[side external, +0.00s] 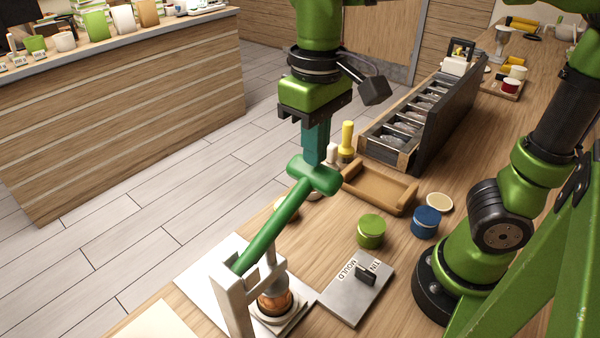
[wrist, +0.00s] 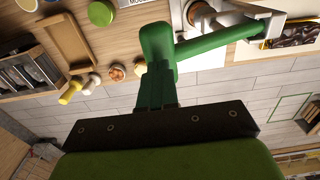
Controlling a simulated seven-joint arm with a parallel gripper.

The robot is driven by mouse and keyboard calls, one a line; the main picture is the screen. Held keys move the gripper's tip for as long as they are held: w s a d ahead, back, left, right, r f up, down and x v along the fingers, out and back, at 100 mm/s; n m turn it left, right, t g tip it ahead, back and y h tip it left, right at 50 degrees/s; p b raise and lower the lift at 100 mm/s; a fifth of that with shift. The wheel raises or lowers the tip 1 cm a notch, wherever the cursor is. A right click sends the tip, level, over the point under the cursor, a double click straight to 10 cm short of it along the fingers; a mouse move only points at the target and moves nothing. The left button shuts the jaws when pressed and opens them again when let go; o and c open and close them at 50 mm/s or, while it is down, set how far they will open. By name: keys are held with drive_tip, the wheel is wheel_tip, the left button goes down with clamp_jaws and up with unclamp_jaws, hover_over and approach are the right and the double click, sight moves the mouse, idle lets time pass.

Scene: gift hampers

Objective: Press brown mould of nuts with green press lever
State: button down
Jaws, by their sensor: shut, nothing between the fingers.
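The green press lever (side external: 268,228) slopes up from the grey press frame (side external: 228,290) to a thick cross handle (side external: 314,175). The brown mould of nuts (side external: 273,303) sits on the press base under the frame, partly hidden by the upright. My gripper (side external: 316,160) points down with its fingers shut and empty, its tips right at the top of the handle. In the wrist view the fingers (wrist: 156,92) meet the end of the green handle (wrist: 157,42). I cannot tell whether they touch it or stop just short.
A metal plate marked MOULD and TIN (side external: 357,288) lies right of the press. Green (side external: 370,231) and blue (side external: 426,222) round tins, a brown tray (side external: 379,188) and a yellow-topped bottle (side external: 346,142) stand behind. A divided bin rack (side external: 420,115) is at the back.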

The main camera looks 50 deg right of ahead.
sight(314, 170)
drive_tip(key=shift+f, duration=0.9)
drive_tip(key=shift+f, duration=2.6)
drive_tip(key=shift+f, duration=1.15)
